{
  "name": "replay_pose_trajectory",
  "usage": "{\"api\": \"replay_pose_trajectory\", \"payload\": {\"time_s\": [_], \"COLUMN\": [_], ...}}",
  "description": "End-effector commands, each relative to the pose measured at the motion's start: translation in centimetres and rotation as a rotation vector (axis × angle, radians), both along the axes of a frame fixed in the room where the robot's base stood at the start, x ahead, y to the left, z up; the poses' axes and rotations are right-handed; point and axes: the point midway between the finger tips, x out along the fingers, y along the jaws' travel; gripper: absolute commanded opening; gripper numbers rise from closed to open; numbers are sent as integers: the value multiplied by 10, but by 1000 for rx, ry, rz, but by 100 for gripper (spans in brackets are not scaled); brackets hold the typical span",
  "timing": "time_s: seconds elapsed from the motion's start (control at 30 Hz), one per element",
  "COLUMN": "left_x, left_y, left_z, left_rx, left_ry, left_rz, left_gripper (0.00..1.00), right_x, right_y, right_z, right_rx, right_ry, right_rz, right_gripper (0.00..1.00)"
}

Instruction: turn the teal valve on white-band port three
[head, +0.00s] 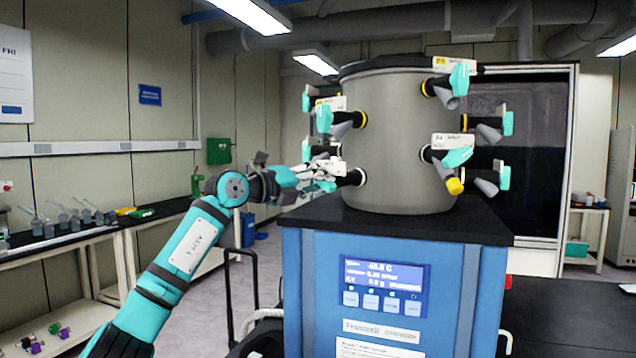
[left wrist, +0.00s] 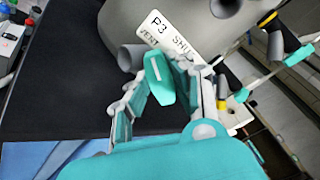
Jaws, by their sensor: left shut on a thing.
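The grey drum (head: 397,140) of the freeze dryer carries several black ports with teal valve handles. My left gripper (head: 322,176) is at the lower left port (head: 352,177), which has a white band. In the left wrist view, its two fingers are shut on the teal valve (left wrist: 158,82), one on each side. The tag (left wrist: 172,38) behind the valve reads P3, SHUT and VENT. In the head view, my fingers mostly hide this valve. My right gripper is not in view.
Another port with a teal valve (head: 323,118) and a yellow band sits just above my left gripper. More ports with valves (head: 458,156) are on the drum's right. The drum stands on a black top (head: 480,228) over a blue cabinet (head: 390,250). A bench (head: 60,240) with glassware is at left.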

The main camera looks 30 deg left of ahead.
Motion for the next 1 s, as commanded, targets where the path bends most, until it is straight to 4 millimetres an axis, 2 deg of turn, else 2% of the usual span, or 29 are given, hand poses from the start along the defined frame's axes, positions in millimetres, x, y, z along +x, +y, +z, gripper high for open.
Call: {"api": "replay_pose_trajectory", "payload": {"time_s": [0.27, 0.47, 1.0], "left_x": [0, 0, 0], "left_y": [0, 0, 0], "left_z": [0, 1, 1], "left_rx": [25, 115, 578], "left_ry": [-7, -32, -169], "left_rz": [1, 0, 0], "left_gripper": [0, 0, 0], "right_x": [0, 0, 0], "right_y": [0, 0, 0], "right_z": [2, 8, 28], "right_rx": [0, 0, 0], "right_ry": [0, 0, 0], "right_rz": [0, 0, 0], "right_gripper": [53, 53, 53]}}
